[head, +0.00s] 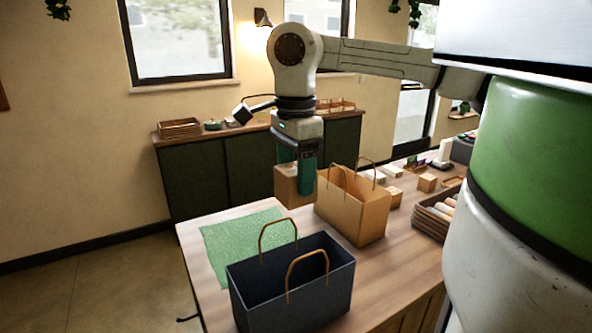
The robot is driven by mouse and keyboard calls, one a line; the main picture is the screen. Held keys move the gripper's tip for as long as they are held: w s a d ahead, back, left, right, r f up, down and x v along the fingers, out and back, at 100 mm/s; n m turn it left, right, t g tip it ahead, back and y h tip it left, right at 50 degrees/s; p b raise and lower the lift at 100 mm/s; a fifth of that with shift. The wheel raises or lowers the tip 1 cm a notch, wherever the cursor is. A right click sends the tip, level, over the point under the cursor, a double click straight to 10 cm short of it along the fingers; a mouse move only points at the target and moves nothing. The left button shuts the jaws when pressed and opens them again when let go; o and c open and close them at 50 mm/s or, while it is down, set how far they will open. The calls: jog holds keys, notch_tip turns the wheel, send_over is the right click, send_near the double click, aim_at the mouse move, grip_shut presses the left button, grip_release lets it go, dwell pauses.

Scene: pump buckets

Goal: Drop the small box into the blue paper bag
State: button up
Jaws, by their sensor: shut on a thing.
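My gripper (297,178) points down above the table, with its teal fingers shut on a small brown cardboard box (286,187). The box hangs behind the blue bag and just left of the brown paper bag; the fingers hide part of it. The blue paper bag (318,298) stands upright and open at the front of the table, with two tan handles raised. Its dark inside shows in part, and its floor is hidden. I cannot tell the exact gap between the box and the brown bag.
An open brown paper bag (357,217) with raised handles stands behind the blue bag. A green mat (232,243) lies at the table's left. Small boxes (427,183) and a tray of rolled items (430,221) are at the right. A dark green cabinet (196,178) stands behind.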

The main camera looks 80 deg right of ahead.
aim_at(296, 193)
jog(key=shift+f+b, duration=1.2)
jog(key=shift+f, duration=1.05)
jog(key=o, duration=1.1)
jog(key=shift+r, duration=0.1)
notch_tip(296, 193, up, 11)
jog(key=shift+f+b, duration=0.15)
jog(key=shift+b, duration=0.2)
